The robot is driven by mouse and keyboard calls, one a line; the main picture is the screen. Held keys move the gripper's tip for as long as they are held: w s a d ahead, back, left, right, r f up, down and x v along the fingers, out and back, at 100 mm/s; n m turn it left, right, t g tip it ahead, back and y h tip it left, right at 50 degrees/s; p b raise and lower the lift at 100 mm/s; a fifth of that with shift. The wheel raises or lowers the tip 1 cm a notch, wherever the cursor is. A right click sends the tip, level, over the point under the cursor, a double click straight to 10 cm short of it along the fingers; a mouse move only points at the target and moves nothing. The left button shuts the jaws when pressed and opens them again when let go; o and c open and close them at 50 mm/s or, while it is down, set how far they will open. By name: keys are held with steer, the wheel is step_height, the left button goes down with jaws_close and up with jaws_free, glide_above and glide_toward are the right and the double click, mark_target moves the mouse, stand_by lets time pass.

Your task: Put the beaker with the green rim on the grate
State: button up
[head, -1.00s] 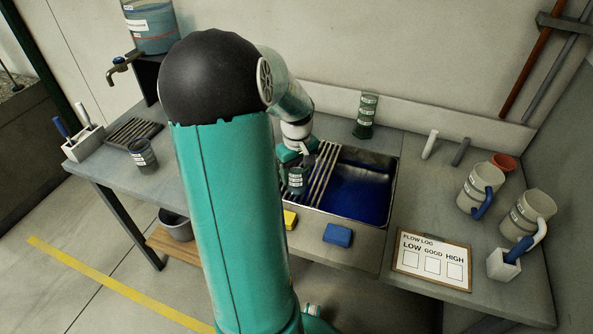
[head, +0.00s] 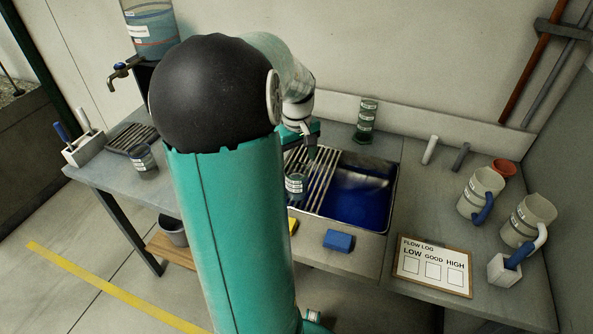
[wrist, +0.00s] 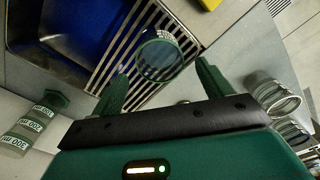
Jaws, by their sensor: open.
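The beaker with the green rim (wrist: 160,58) stands upright on the slatted grate (wrist: 113,72) beside the sink in the wrist view. In the head view the beaker (head: 295,186) stands on the front part of the grate (head: 322,165). My gripper (wrist: 163,75) is open and empty, its two green fingers apart on either side of the beaker in the picture. In the head view my gripper (head: 308,140) is above and behind the beaker, clear of it. My own arm hides the left end of the grate.
A sink basin (head: 375,161) with blue liquid lies right of the grate. A green measuring cylinder (head: 367,120) stands behind it. A blue sponge (head: 338,240) and a yellow sponge (head: 293,227) lie in front. Another beaker (head: 143,162) stands left, near a dark rack (head: 132,139). Two jugs (head: 480,190) stand right.

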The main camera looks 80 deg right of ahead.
step_height(320, 180, up, 5)
steer(key=shift+f, duration=0.2)
steer(key=w+a+r+n+t, duration=0.1)
steer(key=w+a+r+n, duration=0.15)
steer(key=w+a, duration=0.7)
steer(key=w+a+r+n+t, duration=0.1)
steer(key=w+a+r+t, duration=0.15)
steer(key=w+a, duration=0.7)
steer(key=a+r+n+t, duration=0.1)
steer(key=a+n, duration=0.3)
steer(key=a, duration=2.3)
steer(key=shift+s+a+r+n+t, duration=0.2)
steer(key=shift+s+a+n+t, duration=0.2)
steer(key=shift+t, duration=0.15)
